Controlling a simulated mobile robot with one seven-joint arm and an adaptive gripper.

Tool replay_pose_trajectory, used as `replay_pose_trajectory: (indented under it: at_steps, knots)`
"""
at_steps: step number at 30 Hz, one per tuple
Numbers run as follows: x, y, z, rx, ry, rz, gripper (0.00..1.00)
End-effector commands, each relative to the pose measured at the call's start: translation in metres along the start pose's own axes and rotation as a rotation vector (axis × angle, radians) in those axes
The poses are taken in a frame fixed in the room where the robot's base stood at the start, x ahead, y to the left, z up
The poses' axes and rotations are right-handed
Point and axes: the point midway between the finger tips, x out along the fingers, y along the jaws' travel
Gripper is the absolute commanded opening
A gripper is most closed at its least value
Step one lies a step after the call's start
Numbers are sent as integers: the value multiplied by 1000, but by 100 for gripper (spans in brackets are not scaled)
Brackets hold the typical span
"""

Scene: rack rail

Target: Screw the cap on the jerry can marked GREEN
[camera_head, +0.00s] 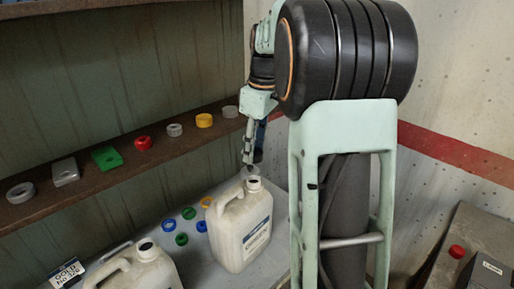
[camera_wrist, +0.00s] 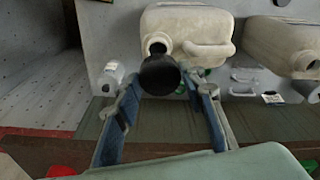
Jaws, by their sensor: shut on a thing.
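A cream jerry can (camera_head: 240,228) with a blue-and-white label stands on the grey surface, its dark mouth uncovered. It also shows at the top of the wrist view (camera_wrist: 190,22), with its open neck (camera_wrist: 157,46). I cannot read GREEN on it. A second cream can (camera_head: 148,272) stands at the lower left, also open, and appears at the right in the wrist view (camera_wrist: 288,42). My gripper (camera_head: 252,160) is just above the first can's mouth. In the wrist view its fingers (camera_wrist: 163,92) are shut on a dark round cap (camera_wrist: 160,74), beside and apart from the neck.
Several coloured caps (camera_head: 181,238) lie on the surface behind the can. A shelf (camera_head: 80,200) at the left holds grey, green, red and yellow pieces. A GOLD sign (camera_head: 67,272) stands at the lower left. A grey box with a red knob (camera_head: 456,251) is at the right.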

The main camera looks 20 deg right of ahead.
Motion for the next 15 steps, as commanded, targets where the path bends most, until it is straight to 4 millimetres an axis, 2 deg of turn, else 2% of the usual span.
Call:
replay_pose_trajectory:
  at_steps: [8, 15]
  knots:
    - [9, 1, 0, 15, 1, 1, 24]
    - [30, 1, 3, 13, 1, 0, 24]
